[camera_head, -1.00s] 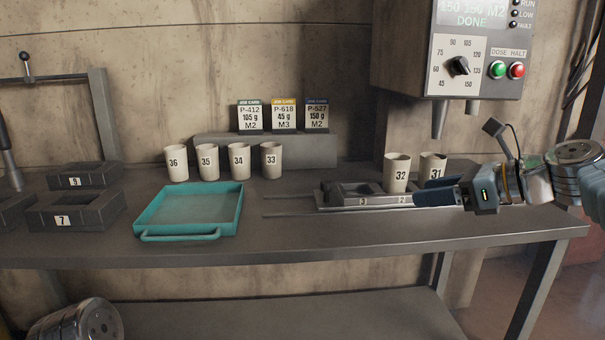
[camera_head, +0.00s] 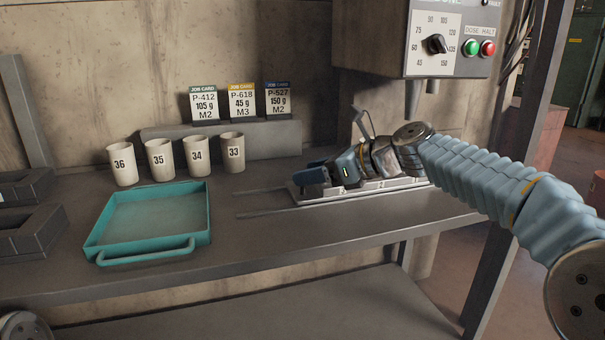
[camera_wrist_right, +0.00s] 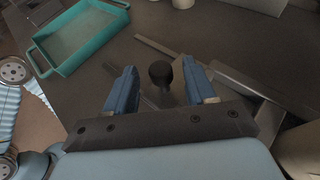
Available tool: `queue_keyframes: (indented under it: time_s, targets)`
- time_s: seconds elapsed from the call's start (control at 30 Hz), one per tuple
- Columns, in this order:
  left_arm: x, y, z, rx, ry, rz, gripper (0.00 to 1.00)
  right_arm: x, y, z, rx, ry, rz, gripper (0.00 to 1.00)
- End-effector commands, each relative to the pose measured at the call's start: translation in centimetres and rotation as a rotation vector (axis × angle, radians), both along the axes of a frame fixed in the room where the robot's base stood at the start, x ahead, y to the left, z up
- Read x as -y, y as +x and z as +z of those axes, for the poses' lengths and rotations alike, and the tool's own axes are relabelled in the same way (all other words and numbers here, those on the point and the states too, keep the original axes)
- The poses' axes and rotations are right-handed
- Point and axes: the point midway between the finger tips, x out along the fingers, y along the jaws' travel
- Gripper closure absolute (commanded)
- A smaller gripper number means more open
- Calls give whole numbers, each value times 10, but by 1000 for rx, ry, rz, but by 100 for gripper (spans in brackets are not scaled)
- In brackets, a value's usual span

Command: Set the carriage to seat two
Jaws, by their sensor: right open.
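The carriage looks like the pale metal plate (camera_head: 402,184) lying along the rails (camera_head: 262,212) under the dispenser. Number labels on its front edge are partly visible. My right gripper (camera_head: 313,170) is low over its left end and hides most of its top. In the right wrist view the gripper (camera_wrist_right: 160,82) is open, with a blue finger on each side of a round black knob (camera_wrist_right: 161,72). The fingers appear apart from the knob. Cups 31 and 32 are hidden behind my right arm in the head view. My left gripper is out of view.
A teal tray (camera_head: 93,238) is left of the rails. Cups 36 (camera_head: 122,165), 35 (camera_head: 160,160), 34 (camera_head: 196,157) and 33 (camera_head: 232,152) stand behind it. Job cards (camera_head: 242,102) stand on a ledge. The dispenser (camera_head: 385,40) overhangs the carriage.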

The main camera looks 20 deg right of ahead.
Motion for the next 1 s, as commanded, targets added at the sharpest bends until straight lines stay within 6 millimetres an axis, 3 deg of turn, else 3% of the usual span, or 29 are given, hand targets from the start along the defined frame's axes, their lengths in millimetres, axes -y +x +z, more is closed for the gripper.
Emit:
queue_keyframes:
  time_s: [0.2, 0.53, 0.87, 1.0]
  targets:
    - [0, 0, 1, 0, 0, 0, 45, -16, 15, -9, 1, -1, 0, 45]
    - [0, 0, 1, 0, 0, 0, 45, -17, 17, -10, 1, -1, -1, 47]
    - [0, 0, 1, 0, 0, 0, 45, -17, 17, -10, 0, 0, -1, 97]
    - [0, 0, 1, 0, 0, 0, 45, -17, 17, -10, 0, 0, -1, 100]
